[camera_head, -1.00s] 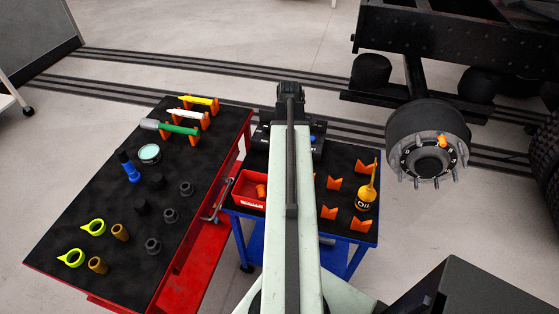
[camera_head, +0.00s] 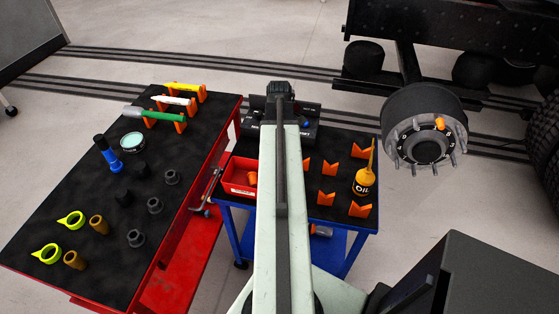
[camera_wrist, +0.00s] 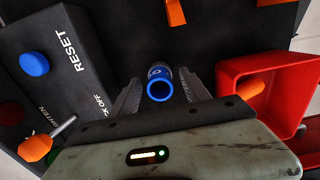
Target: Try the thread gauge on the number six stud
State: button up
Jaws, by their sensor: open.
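A blue cylinder with an open, hollow end (camera_wrist: 160,83), probably the thread gauge, stands between the fingers of my gripper (camera_wrist: 162,92) in the wrist view. My gripper is open; I cannot tell whether either finger touches the cylinder. In the head view my arm hides the cylinder, and the gripper's fingers cannot be made out. The wheel hub (camera_head: 424,146) with its ring of studs is at the upper right, apart from my arm. An orange piece (camera_head: 439,124) sits at the hub's upper right. The stud numbers are too small to read surely.
A red open bin (camera_wrist: 275,82) with an orange piece is right of my gripper in the wrist view. A black box with a blue RESET button (camera_wrist: 34,63) is left. Orange V-shaped holders (camera_head: 327,197) and an oil bottle (camera_head: 364,180) share the cart. The red-sided tool cart (camera_head: 75,195) stands left.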

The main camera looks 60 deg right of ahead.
jog(key=shift+r, duration=0.1)
grip_shut()
jog(key=shift+r, duration=0.1)
notch_tip(320, 180, up, 10)
jog(key=p, duration=1)
